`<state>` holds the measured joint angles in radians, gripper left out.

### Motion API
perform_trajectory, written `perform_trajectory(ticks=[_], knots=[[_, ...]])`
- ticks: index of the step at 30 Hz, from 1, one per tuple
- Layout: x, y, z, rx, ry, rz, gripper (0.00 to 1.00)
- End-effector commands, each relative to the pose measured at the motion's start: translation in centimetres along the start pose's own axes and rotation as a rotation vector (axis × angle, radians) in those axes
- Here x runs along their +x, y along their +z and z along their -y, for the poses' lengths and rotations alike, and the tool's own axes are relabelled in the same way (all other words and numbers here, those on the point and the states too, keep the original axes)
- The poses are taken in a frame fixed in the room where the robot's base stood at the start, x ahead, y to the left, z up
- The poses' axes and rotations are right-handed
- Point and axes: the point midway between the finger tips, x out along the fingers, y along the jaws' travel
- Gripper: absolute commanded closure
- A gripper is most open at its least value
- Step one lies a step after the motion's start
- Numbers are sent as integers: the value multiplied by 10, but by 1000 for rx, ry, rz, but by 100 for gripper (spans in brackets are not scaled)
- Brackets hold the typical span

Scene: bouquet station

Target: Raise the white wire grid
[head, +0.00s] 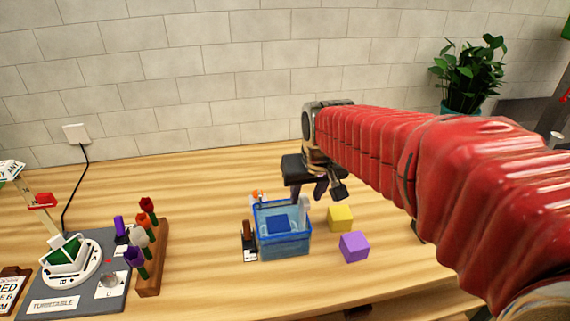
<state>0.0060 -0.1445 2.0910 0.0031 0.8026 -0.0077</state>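I cannot make out a white wire grid for certain in the head view. A clear blue bin (283,243) stands on the table in the middle, with a darker blue patch inside it and a white upright piece (305,213) at its right edge. My gripper (319,191) hangs above and slightly behind the bin, at the end of my red-sleeved arm, apart from the table. Its dark fingers point down. Their small size and a dark shape between them hide whether they are open or shut.
A yellow cube (340,218) and a purple cube (354,246) sit right of the bin. A wooden rack (152,262) with several coloured flowers and a turntable station (70,274) stand at left. A potted plant (468,78) is at back right.

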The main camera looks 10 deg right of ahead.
Motion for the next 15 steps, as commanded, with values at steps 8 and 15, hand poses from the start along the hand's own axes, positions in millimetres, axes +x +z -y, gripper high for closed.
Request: perform_trajectory(ticks=[8,15], knots=[[14,0,0,0,0,0,66],[14,0,0,0,0,0,68]])
